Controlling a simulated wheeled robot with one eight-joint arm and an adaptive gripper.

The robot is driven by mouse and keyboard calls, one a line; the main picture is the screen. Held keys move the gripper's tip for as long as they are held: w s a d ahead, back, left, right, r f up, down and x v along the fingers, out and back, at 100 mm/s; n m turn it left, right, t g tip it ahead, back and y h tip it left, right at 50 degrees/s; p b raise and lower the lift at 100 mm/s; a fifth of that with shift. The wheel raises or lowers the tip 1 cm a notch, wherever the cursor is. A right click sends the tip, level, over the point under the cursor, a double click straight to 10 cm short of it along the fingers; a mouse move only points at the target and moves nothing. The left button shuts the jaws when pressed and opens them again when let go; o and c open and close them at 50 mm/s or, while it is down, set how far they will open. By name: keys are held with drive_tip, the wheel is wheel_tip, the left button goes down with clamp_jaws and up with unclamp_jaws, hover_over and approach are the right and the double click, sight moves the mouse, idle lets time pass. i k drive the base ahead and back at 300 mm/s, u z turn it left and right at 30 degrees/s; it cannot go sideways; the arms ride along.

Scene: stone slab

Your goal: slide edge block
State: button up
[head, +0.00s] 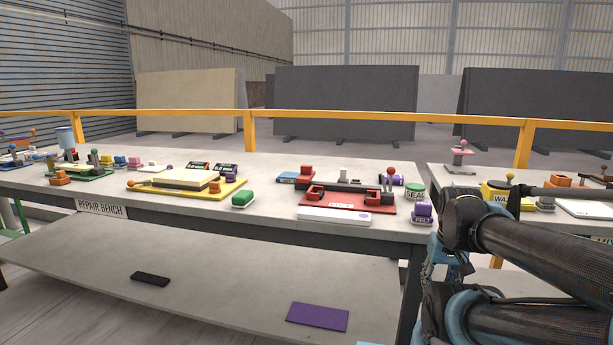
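No block in the head view carries a label that I can read as "edge", so I cannot tell which one the task names. A red fixture (350,202) lies on the repair bench (270,217) with red blocks on it and small unreadable lettering on its front. A long white bar (333,216) lies along its front side. A yellow tray (232,190) to the left holds a cream slab (187,179). My arm's dark links fill the lower right, in front of the bench's right end. I cannot make out my gripper's fingers.
A green block (243,199), a purple block marked FELT (422,214) and a green-topped piece marked SEAL (414,192) stand around the fixture. A second bench (445,182) is at right. A purple sheet (317,316) and a black piece (150,279) lie on the lower shelf. A yellow rail (320,118) runs behind.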

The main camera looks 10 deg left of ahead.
sight(305, 175)
drive_tip(key=u, duration=1.05)
drive_tip(key=k, duration=0.65)
drive_tip(key=z, duration=0.4)
drive_tip(key=i, duration=0.5)
drive_tip(key=u, duration=0.05)
